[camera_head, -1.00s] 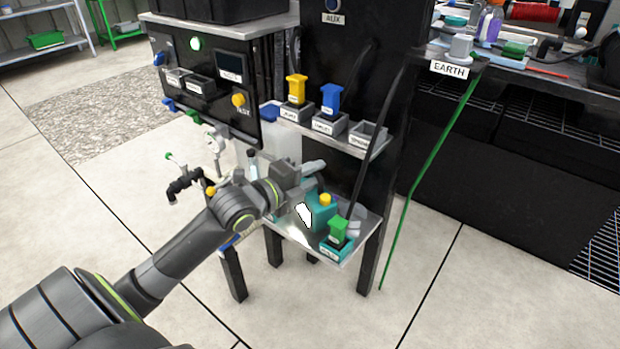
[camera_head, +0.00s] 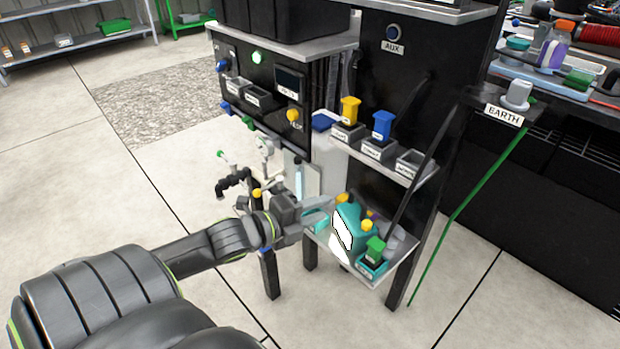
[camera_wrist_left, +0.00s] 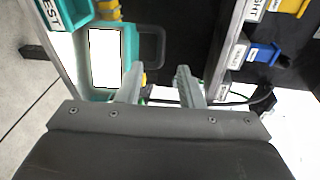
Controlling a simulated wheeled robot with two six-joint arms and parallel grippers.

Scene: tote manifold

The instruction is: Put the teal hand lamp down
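The teal hand lamp (camera_head: 354,238) stands on the lower metal shelf (camera_head: 336,246), its bright white face towards the front left. In the left wrist view the lamp (camera_wrist_left: 130,48) shows its white face and a dark loop handle (camera_wrist_left: 160,48). My left gripper (camera_head: 318,208) is just left of the lamp in the head view. In the left wrist view its fingers (camera_wrist_left: 160,82) are apart, with a clear gap between them. The handle appears beyond the fingertips; I cannot tell whether they touch it. My right gripper is in neither view.
A green plug (camera_head: 375,246) sits in a teal holder (camera_head: 371,266) beside the lamp. Yellow (camera_head: 349,109) and blue (camera_head: 382,124) plugs stand on the shelf above. A pipe with a valve (camera_head: 236,181) is left of my gripper. A green cable (camera_head: 468,203) hangs at right.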

